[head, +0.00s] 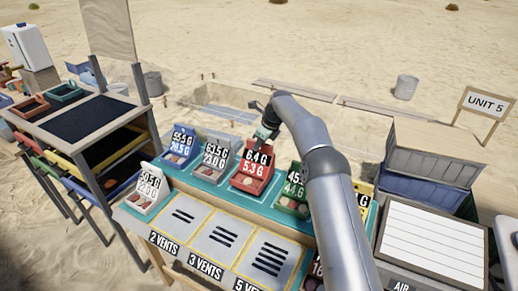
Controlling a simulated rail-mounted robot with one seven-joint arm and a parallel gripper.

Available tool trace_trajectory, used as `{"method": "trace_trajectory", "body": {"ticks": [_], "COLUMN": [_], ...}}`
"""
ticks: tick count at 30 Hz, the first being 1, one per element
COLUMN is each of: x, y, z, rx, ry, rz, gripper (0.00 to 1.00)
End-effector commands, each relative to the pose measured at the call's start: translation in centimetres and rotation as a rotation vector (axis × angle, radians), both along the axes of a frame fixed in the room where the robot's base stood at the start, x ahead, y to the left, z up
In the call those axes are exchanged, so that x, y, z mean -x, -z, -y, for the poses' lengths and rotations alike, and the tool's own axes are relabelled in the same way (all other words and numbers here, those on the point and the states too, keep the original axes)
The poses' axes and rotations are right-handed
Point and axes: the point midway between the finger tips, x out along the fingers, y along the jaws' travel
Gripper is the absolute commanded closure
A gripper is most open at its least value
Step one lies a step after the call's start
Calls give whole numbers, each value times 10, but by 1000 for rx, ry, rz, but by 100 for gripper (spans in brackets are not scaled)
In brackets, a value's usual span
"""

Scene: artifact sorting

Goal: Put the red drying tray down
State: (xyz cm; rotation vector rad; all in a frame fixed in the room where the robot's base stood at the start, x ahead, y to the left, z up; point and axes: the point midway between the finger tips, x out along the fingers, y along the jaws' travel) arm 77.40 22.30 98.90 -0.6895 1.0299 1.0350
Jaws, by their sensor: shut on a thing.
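The red drying tray (249,184) is in the middle of the head view, with a raised back panel marked 6.4 G and 5.3 G and a small reddish piece in its front. It is over the teal-edged bench among similar trays. My gripper (264,139) is at the top edge of the red back panel and is shut on it. The fingertips are small and partly hidden. I cannot tell whether the tray's underside touches the bench.
A blue tray (179,147) and a grey tray (213,157) stand to its left, a green tray (291,204) to its right. A white tray (146,195) is at the near left. Vent panels (222,238) lie in front. A wooden rack (92,119) stands left.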

Motion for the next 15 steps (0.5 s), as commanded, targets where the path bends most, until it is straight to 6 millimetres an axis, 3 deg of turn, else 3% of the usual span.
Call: {"method": "trace_trajectory", "body": {"ticks": [9,15], "x": [-4,-5], "y": [35,36], "z": [-1,-1], "rx": [1,0], "ry": [1,0], "rz": [-1,1], "gripper": [100,100]}}
